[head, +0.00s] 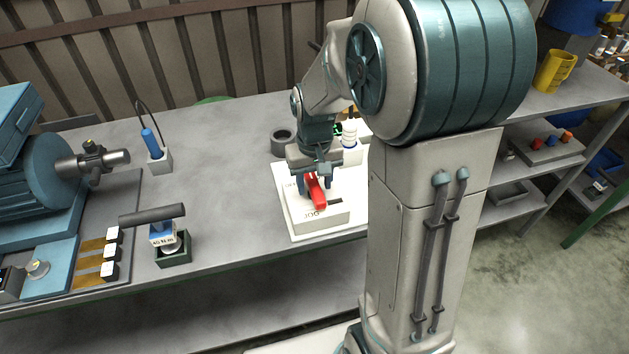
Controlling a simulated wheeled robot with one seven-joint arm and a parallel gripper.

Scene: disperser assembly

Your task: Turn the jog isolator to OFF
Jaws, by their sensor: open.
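The jog isolator is a white box (320,219) marked JOG, standing on a pale plate (289,212) on the grey bench. A red handle (316,192) sits on its top and slants toward the front of the box. My gripper (315,182) is open and points down over the box, with its fingers around or beside the handle's rear part. I cannot tell whether the fingers touch the handle. The gripper hides part of the box's top and most of its lettering.
Behind the gripper stand a dark ring (283,142) and a white ribbed part (349,134). To the left are a blue tool in a holder (152,143), a torque tool on a dark stand (172,252) and a blue motor unit (40,180). The bench between is clear.

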